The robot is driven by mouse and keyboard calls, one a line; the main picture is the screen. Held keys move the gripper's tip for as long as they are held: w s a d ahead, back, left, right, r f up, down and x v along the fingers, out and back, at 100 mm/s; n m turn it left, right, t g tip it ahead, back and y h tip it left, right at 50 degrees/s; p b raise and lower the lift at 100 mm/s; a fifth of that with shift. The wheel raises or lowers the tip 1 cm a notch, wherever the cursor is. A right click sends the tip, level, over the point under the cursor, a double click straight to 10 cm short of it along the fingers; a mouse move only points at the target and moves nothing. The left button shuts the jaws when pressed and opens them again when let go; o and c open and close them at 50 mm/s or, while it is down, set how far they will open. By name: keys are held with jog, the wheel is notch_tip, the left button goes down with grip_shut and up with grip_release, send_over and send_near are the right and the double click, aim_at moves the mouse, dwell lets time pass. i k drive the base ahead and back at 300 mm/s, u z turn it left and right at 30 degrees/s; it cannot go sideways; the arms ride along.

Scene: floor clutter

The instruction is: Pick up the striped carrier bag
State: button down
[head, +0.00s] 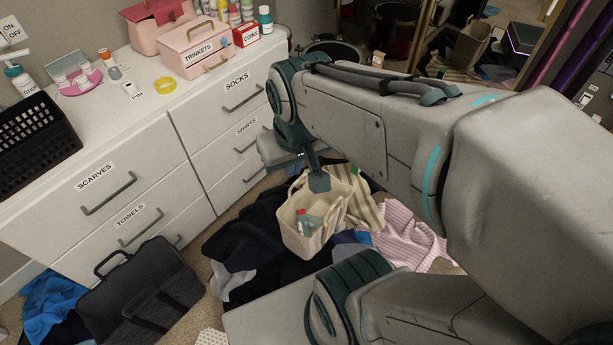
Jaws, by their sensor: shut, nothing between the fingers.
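The striped carrier bag (367,211), cream with olive-brown stripes, lies on the clothes pile behind and to the right of a cream tote bag (305,240). The tote and my arm hide part of it. My gripper (319,184) points down at the tote's far rim, left of the striped bag. Its fingers are shut with nothing between them. I cannot tell whether the fingertips touch the tote.
Dark clothes and a pink striped garment (408,232) surround the bags. A dark grey bag (140,296) lies at the lower left. A white dresser (195,170) stands close behind, left of my gripper. A mirror (470,60) reflects the scene.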

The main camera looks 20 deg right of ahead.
aim_at(315, 213)
jog(key=z, duration=0.4)
jog(key=i, duration=0.4)
jog(key=z, duration=0.3)
jog(key=k, duration=0.5)
jog(key=u, duration=0.75)
jog(key=i, duration=0.65)
jog(key=z, duration=0.5)
